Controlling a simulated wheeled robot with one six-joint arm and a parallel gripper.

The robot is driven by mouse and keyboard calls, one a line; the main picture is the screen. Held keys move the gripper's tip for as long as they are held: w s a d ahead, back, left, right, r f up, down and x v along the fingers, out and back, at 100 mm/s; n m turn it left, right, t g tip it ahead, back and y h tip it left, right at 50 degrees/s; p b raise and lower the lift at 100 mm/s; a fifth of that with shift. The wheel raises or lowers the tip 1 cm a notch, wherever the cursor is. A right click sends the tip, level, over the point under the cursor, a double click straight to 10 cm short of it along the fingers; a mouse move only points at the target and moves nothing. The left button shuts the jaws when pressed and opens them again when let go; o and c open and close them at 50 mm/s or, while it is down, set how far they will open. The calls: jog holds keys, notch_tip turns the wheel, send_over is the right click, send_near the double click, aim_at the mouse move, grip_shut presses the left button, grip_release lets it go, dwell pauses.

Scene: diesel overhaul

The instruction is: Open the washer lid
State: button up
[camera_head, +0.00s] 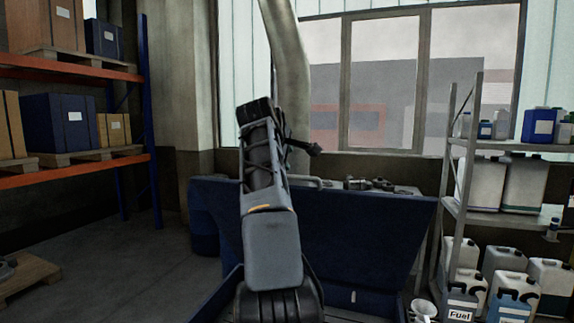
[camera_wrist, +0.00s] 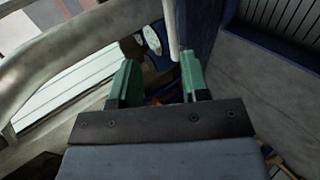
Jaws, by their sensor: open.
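The washer shows as a broad dark blue body in the head view. A large dark blue panel (camera_head: 365,235), which looks like its lid, stands steeply tilted behind my arm. I cannot tell how far it is open. A pale rod (camera_wrist: 171,30) lies just beyond the fingertips, near the right finger. I cannot tell whether they touch.
A shelf rack (camera_head: 470,215) with jugs and canisters stands close on the right. Blue and orange shelving (camera_head: 75,67) with boxes stands at left. A thick grey duct (camera_head: 290,70) hangs near my arm. Dark metal parts (camera_head: 370,185) show behind the panel.

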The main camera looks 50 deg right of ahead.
jog(key=shift+s+a+r, duration=0.1)
jog(key=shift+a+r, duration=0.1)
jog(key=shift+a, duration=0.05)
